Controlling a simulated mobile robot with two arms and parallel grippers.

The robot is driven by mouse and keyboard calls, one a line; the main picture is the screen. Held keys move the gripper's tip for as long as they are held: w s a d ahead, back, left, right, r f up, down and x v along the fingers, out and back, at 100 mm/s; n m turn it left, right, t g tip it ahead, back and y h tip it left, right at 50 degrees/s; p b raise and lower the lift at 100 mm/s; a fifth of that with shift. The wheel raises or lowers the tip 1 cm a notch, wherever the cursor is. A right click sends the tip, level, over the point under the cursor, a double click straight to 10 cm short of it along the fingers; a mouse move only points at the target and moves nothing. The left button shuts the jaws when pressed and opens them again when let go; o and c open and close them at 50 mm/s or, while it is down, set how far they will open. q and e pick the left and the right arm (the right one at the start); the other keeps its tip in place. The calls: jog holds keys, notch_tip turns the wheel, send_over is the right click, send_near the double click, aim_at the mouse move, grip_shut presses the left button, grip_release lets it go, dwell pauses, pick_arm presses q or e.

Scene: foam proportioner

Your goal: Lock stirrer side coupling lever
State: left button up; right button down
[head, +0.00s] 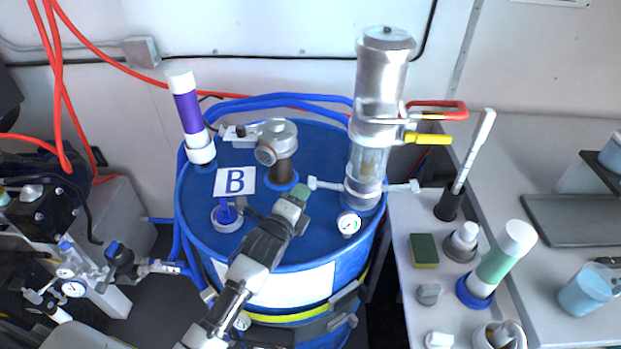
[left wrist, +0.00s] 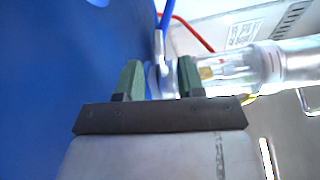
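A drum pump or stirrer unit with a metal top and clear tube (head: 378,110) stands upright on the blue drum (head: 325,240). At its base are two pale coupling levers, a left one (head: 328,185) and a right one (head: 402,187), both sticking out sideways. My left gripper (head: 298,193), with green fingertips, is just left of the left lever's end. In the left wrist view its fingers (left wrist: 160,82) are apart. The clear tube (left wrist: 225,68) and a pale lever-like part (left wrist: 158,48) show behind them; contact cannot be told. My right gripper is not in view.
A grey fitting (head: 277,140), a purple-banded cylinder (head: 189,112) and a card marked B (head: 235,181) stand on the drum. A pressure gauge (head: 348,223) sits in front of the clear tube. Red and yellow handles (head: 430,138) stick out right. The side bench (head: 400,250) carries several items.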

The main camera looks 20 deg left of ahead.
aim_at(310, 180)
pick_arm(q)
jog(key=w, duration=0.6)
jog(key=shift+d+f+p, duration=0.1)
jog(key=shift+f+p, duration=0.2)
jog(key=shift+p, duration=0.05)
jog(key=shift+w+d, duration=0.1)
jog(key=shift+w, duration=0.45)
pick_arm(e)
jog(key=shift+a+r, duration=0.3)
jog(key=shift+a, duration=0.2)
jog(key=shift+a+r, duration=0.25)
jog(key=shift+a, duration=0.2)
pick_arm(q)
jog(key=shift+f, duration=0.1)
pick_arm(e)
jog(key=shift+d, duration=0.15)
pick_arm(q)
grip_shut()
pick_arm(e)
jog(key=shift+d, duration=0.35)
